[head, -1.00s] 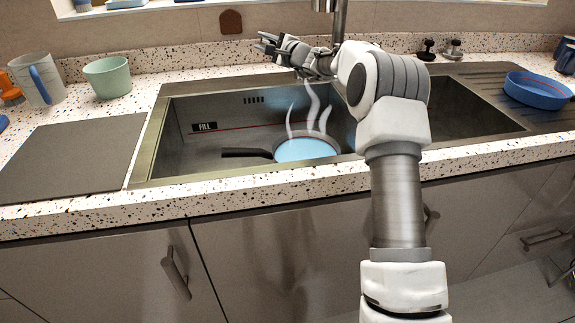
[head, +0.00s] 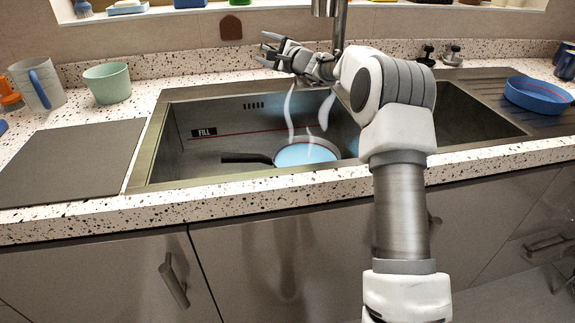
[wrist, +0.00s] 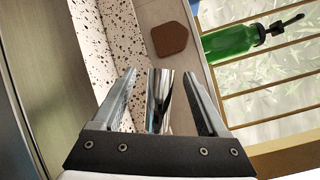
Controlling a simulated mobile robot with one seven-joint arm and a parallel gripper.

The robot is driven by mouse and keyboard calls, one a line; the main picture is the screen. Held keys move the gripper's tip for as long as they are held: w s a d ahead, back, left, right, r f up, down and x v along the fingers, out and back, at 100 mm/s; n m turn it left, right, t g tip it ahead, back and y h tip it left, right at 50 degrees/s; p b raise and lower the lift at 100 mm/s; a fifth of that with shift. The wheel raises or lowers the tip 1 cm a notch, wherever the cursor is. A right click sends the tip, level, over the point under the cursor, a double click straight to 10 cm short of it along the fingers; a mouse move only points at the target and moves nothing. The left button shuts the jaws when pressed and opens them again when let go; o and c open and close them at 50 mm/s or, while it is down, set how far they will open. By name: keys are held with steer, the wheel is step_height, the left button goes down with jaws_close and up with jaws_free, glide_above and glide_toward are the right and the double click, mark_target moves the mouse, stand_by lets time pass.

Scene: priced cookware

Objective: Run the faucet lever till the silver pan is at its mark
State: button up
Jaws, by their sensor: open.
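The silver pan (head: 334,148) sits in the left sink basin, its dark handle pointing left. Light blue liquid (head: 305,156) shows in it, with a red line along its far inner edge and pale wisps above. A FILL label (head: 204,132) with a red line is on the basin's back wall. The faucet (head: 338,28) rises behind the sink, partly hidden by my arm. My gripper (head: 267,50) is open above the back of the basin, left of the faucet. In the wrist view, a shiny chrome piece (wrist: 157,100) shows between the open fingers; I cannot tell whether it is the lever.
A green cup (head: 107,83) and a mug (head: 40,87) stand on the left counter, behind a grey board (head: 70,160). A blue pan (head: 538,93) rests on the right drainer. Two small knobs (head: 440,53) stand behind the sink. A green bottle (wrist: 230,40) shows by the window.

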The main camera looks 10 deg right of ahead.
steer(key=b+v, duration=0.5)
steer(key=v, duration=0.1)
steer(key=shift+s+f, duration=0.1)
stand_by(0.3)
